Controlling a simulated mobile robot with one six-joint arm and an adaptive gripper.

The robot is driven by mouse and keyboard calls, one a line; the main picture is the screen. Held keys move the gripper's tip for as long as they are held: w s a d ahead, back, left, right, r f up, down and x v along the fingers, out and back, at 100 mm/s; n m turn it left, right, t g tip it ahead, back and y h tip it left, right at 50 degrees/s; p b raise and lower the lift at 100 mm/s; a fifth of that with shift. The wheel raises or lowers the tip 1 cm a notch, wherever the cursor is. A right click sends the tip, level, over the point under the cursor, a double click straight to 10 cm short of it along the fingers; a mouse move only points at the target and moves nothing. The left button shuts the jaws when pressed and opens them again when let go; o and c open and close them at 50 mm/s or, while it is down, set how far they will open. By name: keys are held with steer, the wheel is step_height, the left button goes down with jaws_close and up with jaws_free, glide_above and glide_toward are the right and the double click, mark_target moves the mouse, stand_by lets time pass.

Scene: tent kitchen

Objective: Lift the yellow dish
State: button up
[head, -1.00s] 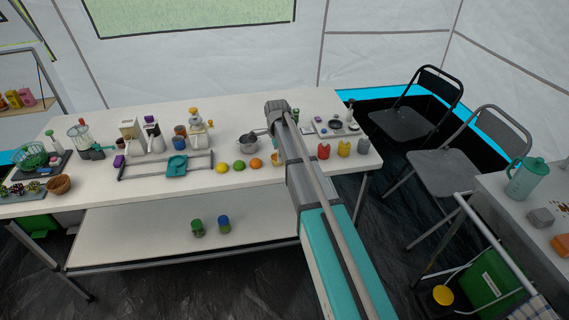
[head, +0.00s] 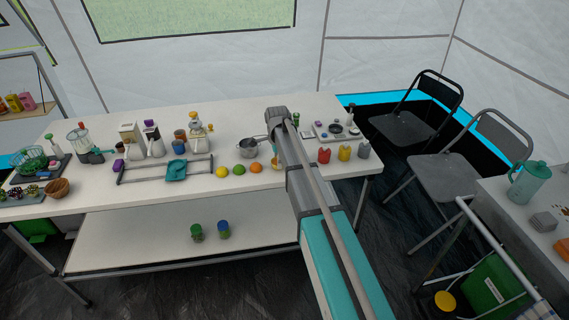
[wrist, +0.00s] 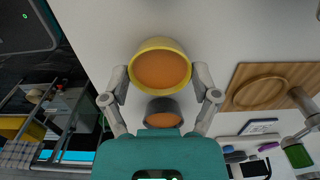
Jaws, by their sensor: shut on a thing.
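The yellow dish (wrist: 160,47) is a round yellow bowl with an orange-brown inside, seen in the wrist view at top centre. My gripper (wrist: 160,78) has one finger on each side of it, with the fingertips against its wall. In the head view my arm hides most of the gripper; only a small yellow-orange bit (head: 275,163) shows at the arm's left edge, probably the dish. I cannot tell whether the dish is clear of the surface.
A dark bowl (wrist: 163,112) stands close to the dish, between my fingers. A wooden board (wrist: 270,85) lies to its right in the wrist view. On the table, a pot (head: 247,148) and an orange fruit (head: 256,168) stand left of my arm, and a red container (head: 324,155) right.

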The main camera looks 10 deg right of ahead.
steer(key=shift+r, duration=0.15)
step_height(320, 180, up, 9)
steer(key=p, duration=0.9)
